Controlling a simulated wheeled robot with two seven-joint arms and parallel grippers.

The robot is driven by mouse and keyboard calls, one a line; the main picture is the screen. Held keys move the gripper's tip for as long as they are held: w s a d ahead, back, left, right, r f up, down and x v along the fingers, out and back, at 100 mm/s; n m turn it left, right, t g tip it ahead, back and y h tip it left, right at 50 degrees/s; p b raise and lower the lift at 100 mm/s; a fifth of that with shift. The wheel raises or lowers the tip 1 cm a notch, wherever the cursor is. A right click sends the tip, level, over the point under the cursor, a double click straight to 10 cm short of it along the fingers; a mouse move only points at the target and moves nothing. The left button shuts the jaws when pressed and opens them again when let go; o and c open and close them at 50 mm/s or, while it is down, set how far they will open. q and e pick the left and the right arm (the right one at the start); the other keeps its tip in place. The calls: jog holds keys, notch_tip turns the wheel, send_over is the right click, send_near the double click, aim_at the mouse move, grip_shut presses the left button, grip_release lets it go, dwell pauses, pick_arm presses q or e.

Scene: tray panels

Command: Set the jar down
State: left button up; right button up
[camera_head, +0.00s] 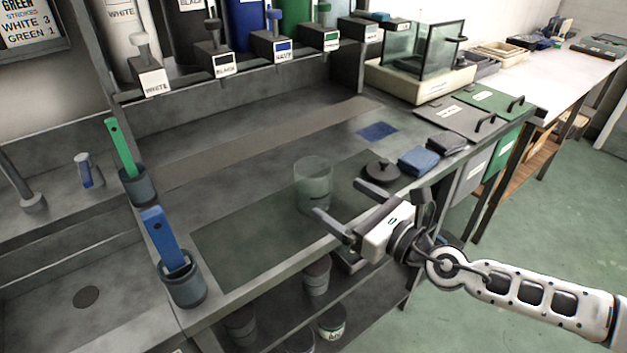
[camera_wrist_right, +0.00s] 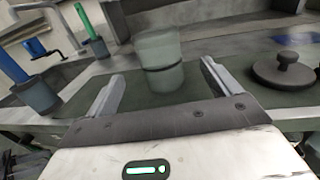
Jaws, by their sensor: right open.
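The jar (camera_head: 313,180) is a clear, greenish see-through cylinder. It stands upright on the dark mat (camera_head: 240,240) on the grey counter. In the right wrist view the jar (camera_wrist_right: 160,50) is straight ahead, with a dark band round its middle. My right gripper (camera_head: 337,203) is open, its fingers pointing at the jar from the front right. In the wrist view the jar appears between and just beyond the fingertips (camera_wrist_right: 162,74), with no finger visibly closed on it. My left gripper is not in view.
A dark knobbed lid (camera_head: 381,173) lies right of the jar, near folded blue (camera_head: 418,162) and dark cloths (camera_head: 447,143). Cups with a blue-handled tool (camera_head: 162,238) and a green-handled tool (camera_head: 122,148) stand left. Labelled dispensers line the back. The mat left of the jar is clear.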

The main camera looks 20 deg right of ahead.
aim_at(326, 190)
jog(key=x, duration=0.3)
jog(key=shift+s, duration=0.1)
jog(key=p+x, duration=0.1)
jog(key=x, duration=0.4)
jog(key=shift+a+f, duration=0.1)
jog(key=c, duration=1.2)
jog(key=shift+p, duration=0.3)
jog(key=shift+c, duration=0.7)
